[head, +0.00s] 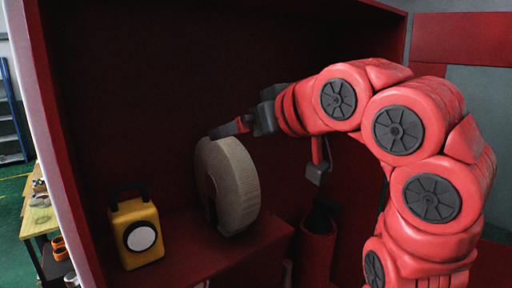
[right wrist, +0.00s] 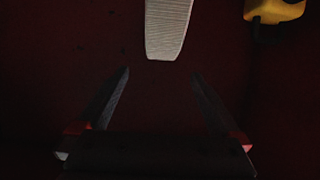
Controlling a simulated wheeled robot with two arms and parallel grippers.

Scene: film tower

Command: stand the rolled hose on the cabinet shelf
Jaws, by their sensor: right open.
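The rolled hose (head: 232,185) is a pale beige ring standing upright on its edge on the red cabinet shelf (head: 185,268) in the head view. Its edge also shows at the top of the right wrist view (right wrist: 167,28). My right gripper (head: 222,131) is at the top of the hose in the head view. In the right wrist view its two fingers (right wrist: 160,75) are spread with nothing between them, and the hose lies just beyond the tips. My left gripper is in neither view.
A yellow lantern-like box (head: 136,233) with a white round face stands on the shelf left of the hose, with a gap between. A red cylinder (head: 318,245) stands right of the shelf. The cabinet's left wall (head: 62,150) is close by. A cluttered table (head: 38,218) stands outside.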

